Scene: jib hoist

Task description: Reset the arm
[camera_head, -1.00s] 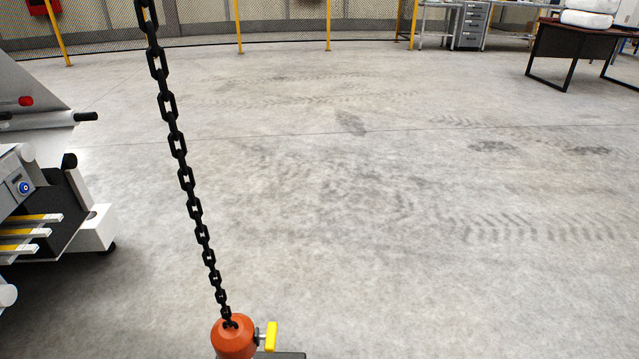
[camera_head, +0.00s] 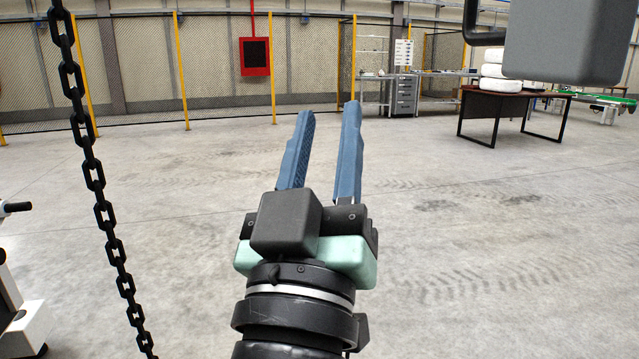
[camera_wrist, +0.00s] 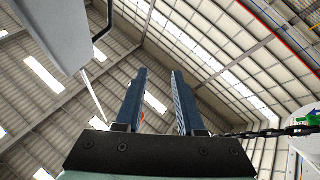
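My gripper (camera_head: 329,110) is raised in the middle of the head view, its two blue fingers pointing up and away, apart with nothing between them. In the wrist view my gripper (camera_wrist: 160,72) also shows open and empty, with the roof behind it. The black hoist chain (camera_head: 95,185) hangs to the left of my arm, apart from it in the head view. A piece of chain (camera_wrist: 270,132) also shows at the right of the wrist view. The chain's lower end is out of the head view.
A grey box-shaped part (camera_head: 566,42) hangs at the upper right of the head view. A dark table (camera_head: 510,95) with white sacks (camera_head: 494,70) stands at the back right. A white machine (camera_head: 22,325) is at the lower left. The floor ahead is clear.

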